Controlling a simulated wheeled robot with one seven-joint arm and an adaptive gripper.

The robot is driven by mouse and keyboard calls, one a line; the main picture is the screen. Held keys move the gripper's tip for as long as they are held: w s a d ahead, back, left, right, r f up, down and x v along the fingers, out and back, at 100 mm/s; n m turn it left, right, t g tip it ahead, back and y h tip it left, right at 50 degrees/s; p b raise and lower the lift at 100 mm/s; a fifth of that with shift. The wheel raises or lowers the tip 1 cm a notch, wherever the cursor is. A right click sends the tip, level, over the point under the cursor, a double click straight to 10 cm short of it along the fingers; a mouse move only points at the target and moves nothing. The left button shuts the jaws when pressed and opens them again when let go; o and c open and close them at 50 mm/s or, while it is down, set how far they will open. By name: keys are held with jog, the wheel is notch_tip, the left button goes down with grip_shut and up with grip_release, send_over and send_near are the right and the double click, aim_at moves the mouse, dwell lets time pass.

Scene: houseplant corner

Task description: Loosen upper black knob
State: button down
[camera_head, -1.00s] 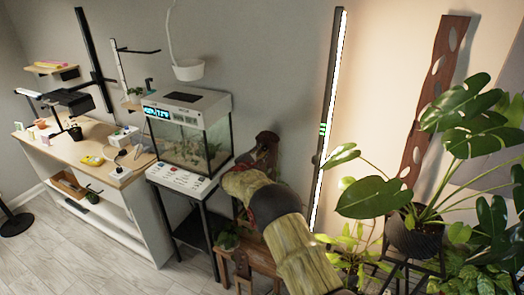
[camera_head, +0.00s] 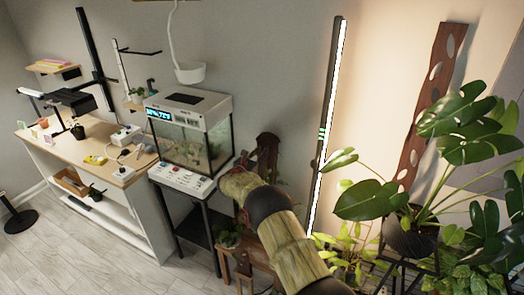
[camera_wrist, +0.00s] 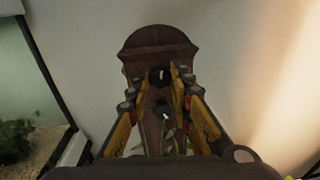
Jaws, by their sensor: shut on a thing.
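A dark wooden upright with a rounded top (camera_wrist: 160,42) stands ahead of my gripper in the wrist view. It also shows in the head view (camera_head: 269,142), partly behind my arm. The upper black knob (camera_wrist: 158,75) is a small dark piece on its face. My gripper (camera_wrist: 160,77) has yellow and black fingers, one on each side of this knob, shut on it. A second small dark piece (camera_wrist: 166,114) sits lower, between the fingers. In the head view my gripper is small and mostly hidden by my wrist, so its contact does not show there.
A fish tank (camera_head: 190,140) on a black stand is close on the left. A lit vertical light bar (camera_head: 327,125) and leafy plants (camera_head: 370,198) stand on the right. A wooden bench (camera_head: 245,255) is below my arm. A desk (camera_head: 85,150) is far left.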

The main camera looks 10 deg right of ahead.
jog(key=shift+f+n+p, duration=0.2)
jog(key=shift+n+p, duration=0.15)
jog(key=shift+n, duration=0.65)
jog(key=c, duration=1.9)
grip_release()
jog(key=o, duration=0.3)
jog(key=shift+r, duration=0.1)
jog(key=v, duration=1.2)
jog(key=shift+a, duration=0.1)
